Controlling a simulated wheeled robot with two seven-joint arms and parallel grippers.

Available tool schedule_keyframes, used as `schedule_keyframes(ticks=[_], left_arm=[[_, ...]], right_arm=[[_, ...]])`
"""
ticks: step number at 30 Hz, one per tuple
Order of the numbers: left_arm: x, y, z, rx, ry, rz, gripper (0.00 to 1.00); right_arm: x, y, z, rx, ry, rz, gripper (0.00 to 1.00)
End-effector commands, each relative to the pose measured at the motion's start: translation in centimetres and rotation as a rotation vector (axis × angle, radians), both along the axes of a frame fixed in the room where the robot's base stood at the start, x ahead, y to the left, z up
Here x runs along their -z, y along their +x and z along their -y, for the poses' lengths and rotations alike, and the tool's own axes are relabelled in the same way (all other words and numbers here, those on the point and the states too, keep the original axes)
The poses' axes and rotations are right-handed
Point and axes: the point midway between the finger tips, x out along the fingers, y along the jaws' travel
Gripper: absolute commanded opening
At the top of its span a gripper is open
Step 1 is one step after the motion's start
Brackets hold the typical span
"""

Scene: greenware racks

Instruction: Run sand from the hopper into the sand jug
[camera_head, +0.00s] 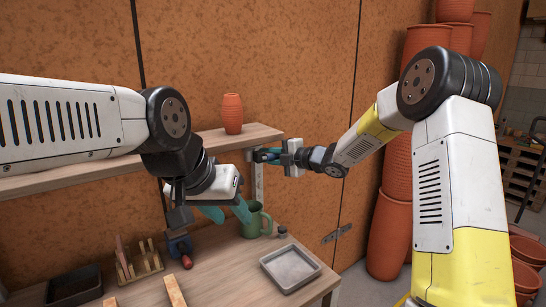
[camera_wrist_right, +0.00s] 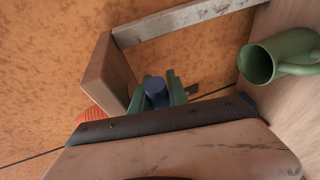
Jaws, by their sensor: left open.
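A green jug (camera_head: 258,224) stands on the bench, its handle to the right. It also shows in the right wrist view (camera_wrist_right: 257,65), its inside dark. My left gripper (camera_head: 227,213) is open, its teal fingers apart at the jug's left side; I cannot tell whether they touch it. My right gripper (camera_head: 266,155) is at the right end of the upper shelf. In the right wrist view its green fingers (camera_wrist_right: 157,95) stand on both sides of a blue cylinder (camera_wrist_right: 154,86); whether they grip it is unclear. I cannot make out a hopper.
A terracotta vase (camera_head: 232,113) stands on the upper shelf (camera_head: 205,143). On the bench are a grey tray (camera_head: 291,265), a small dark pot (camera_head: 282,232), a wooden tool rack (camera_head: 140,269) and a dark tray (camera_head: 75,285). Tall terracotta pots (camera_head: 388,235) are stacked at right.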

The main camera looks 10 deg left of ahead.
Motion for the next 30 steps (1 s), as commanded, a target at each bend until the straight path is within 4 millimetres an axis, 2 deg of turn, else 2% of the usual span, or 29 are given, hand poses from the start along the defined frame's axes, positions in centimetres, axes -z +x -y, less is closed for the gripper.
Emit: schedule_keyframes(ticks=[1, 3, 14, 24, 30], left_arm=[[0.0, 0.0, 0.0, 0.000, 0.000, 0.000, 0.41], [0.0, 0.0, 0.0, 0.000, 0.000, 0.000, 0.41], [0.0, 0.0, 0.0, 0.000, 0.000, 0.000, 0.41], [0.0, 0.0, 0.0, 0.000, 0.000, 0.000, 0.41], [0.0, 0.0, 0.0, 0.000, 0.000, 0.000, 0.41]], right_arm=[[0.1, 0.0, 0.0, 0.001, -0.001, -0.001, 0.29], [0.1, 0.0, 0.0, 0.001, -0.001, 0.000, 0.41], [-0.1, -0.2, 0.3, 0.001, 0.000, 0.000, 0.41], [-1.0, -2.8, 4.9, 0.004, -0.001, 0.000, 0.41], [-1.3, -3.8, 6.4, 0.001, -0.001, 0.000, 0.41]])
